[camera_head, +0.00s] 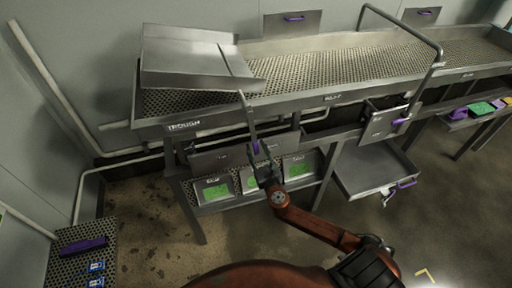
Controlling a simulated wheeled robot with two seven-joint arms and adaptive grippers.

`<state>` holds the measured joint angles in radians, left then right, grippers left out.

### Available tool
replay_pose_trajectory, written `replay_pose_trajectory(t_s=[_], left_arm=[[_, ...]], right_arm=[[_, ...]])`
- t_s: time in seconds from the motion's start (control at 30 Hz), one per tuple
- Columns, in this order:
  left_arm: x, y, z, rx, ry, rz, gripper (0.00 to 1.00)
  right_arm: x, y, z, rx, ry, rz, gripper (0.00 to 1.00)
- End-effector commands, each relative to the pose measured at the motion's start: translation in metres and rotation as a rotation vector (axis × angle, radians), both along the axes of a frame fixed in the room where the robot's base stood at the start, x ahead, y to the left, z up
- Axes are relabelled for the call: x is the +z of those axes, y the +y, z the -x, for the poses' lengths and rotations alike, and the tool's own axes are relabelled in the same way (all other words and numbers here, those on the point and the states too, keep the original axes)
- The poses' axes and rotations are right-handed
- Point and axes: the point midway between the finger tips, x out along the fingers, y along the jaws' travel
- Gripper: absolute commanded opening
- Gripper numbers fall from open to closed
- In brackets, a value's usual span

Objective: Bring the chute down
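The chute (188,60) is a grey sheet-metal tray with raised sides. It is tilted over the left end of the perforated trough (330,72). A thin metal lever (248,115) runs down from near the chute's right front corner and has a purple grip (256,147) at its low end. My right gripper (259,158) is at this purple grip, in front of the trough's front frame. Its fingers overlap the grip in the picture, and I cannot tell whether they are closed on it. My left gripper is not in view.
Below the trough are small panels with green faces (215,192). An open metal drawer (375,170) with a purple handle juts out to the right. A perforated stand (72,268) with a purple bar is at lower left. The floor between is free.

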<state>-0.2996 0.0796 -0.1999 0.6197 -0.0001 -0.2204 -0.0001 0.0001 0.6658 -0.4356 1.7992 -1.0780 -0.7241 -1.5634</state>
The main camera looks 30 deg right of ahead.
Motion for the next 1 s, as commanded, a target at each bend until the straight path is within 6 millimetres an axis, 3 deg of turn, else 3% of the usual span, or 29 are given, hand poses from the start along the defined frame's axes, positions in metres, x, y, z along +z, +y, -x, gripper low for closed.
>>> replay_pose_trajectory(t_s=[0.37, 0.87, 1.0], left_arm=[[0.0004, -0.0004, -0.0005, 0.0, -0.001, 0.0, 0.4], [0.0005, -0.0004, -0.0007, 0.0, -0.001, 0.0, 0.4], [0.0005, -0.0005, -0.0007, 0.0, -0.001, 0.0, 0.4]], right_arm=[[0.0002, -0.0014, -0.0069, 0.001, 0.0, -0.001, 0.35], [0.0002, -0.0015, -0.0066, 0.001, 0.0, -0.001, 0.0], [0.0001, -0.0015, -0.0066, 0.001, 0.0, -0.001, 0.0]])
